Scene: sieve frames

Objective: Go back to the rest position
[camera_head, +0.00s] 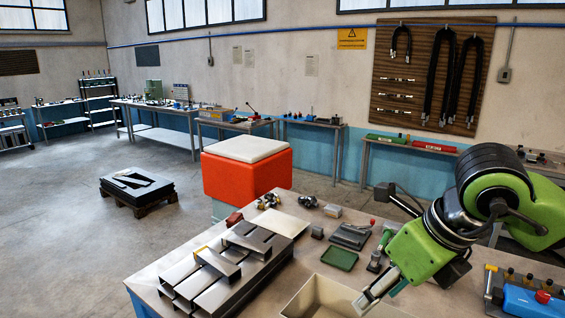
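My green and black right arm comes in from the right. Its gripper (374,294) points down and left over the near edge of the workbench, by a beige open bin (312,296). The gripper is small and seen from the side, so I cannot tell whether its fingers are open or shut; I make out nothing held in it. My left gripper is not in view. Black flat frames (137,184) lie stacked on a low wooden pallet on the floor at the left.
The workbench (322,252) carries stacked metal channels (222,272), a green tray (339,259) and small parts. A blue toolbox (530,302) is at the right. An orange box (246,172) with a pale top stands behind. Floor (60,240) is clear at left.

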